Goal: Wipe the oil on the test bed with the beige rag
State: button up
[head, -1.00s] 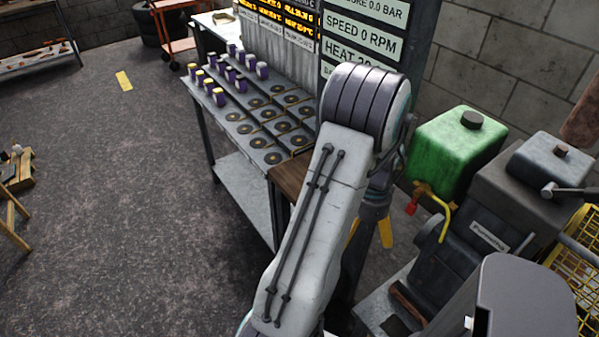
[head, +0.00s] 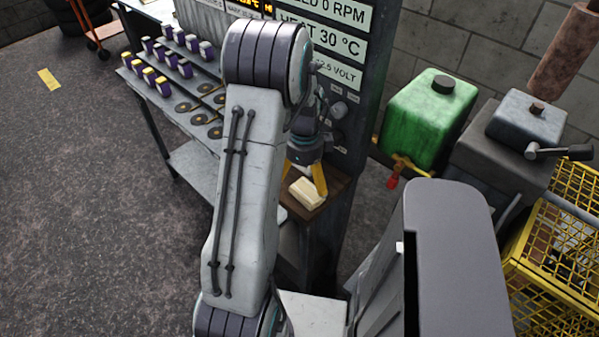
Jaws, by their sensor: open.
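A folded beige rag (head: 307,193) lies on a small brown wooden shelf (head: 327,200) at the foot of the display panel. My gripper (head: 304,179) points down just above and behind the rag, its two yellow fingers spread apart. The fingers look to be on either side of the rag's far end; I cannot tell whether they touch it. My arm covers part of the shelf's left side. A pale grey metal surface (head: 312,312) shows low in the picture and may be part of the test bed. No oil can be made out.
A green tank (head: 428,118) and a grey unit with a lever (head: 525,135) stand right of the panel (head: 345,70). A yellow wire basket (head: 560,255) is at the far right.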

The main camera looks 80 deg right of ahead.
aim_at(304, 192)
jog(key=m, duration=0.3)
jog(key=shift+d+m, duration=0.25)
jog(key=shift+m, duration=0.15)
jog(key=shift+f+m, duration=0.1)
jog(key=shift+m, duration=0.9)
jog(key=shift+f+p, duration=0.35)
jog(key=shift+f, duration=3.25)
jog(key=shift+c, duration=0.3)
jog(key=c, duration=1.1)
jog(key=o, duration=0.9)
jog(key=shift+r, duration=0.15)
